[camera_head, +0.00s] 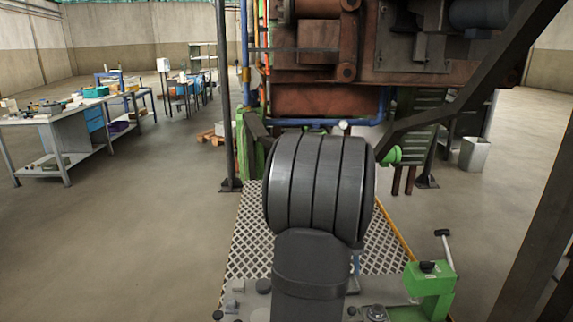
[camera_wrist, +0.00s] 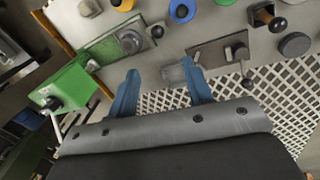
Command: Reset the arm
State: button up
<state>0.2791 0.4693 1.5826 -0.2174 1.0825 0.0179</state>
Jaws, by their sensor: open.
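My gripper (camera_wrist: 160,68) shows in the wrist view as two blue fingers spread apart, with nothing between them. The fingers point toward a grey panel (camera_wrist: 215,20) with several knobs and small fittings. A metal plate with a small lever (camera_wrist: 238,52) lies just beyond the right finger, and a green plate with a round fitting (camera_wrist: 130,42) lies beyond the left finger. I cannot tell whether the fingers touch anything. In the head view, my dark arm fills the lower middle and mostly hides the gripper.
A green block (camera_head: 430,283) with a black-headed lever (camera_head: 442,235) stands right of my arm. A white lattice floor (camera_head: 250,235) lies beneath. A rusty furnace structure (camera_head: 310,100) with dark beams rises ahead. Workbenches (camera_head: 60,122) stand far left; the left floor is open.

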jog(key=d+f, duration=0.1)
jog(key=f, duration=0.4)
jog(key=d+f, duration=0.1)
jog(key=f, duration=0.4)
jog(key=d+f, duration=0.1)
jog(key=f, duration=0.4)
jog(key=shift+s, duration=0.35)
jog(key=shift+d, duration=0.2)
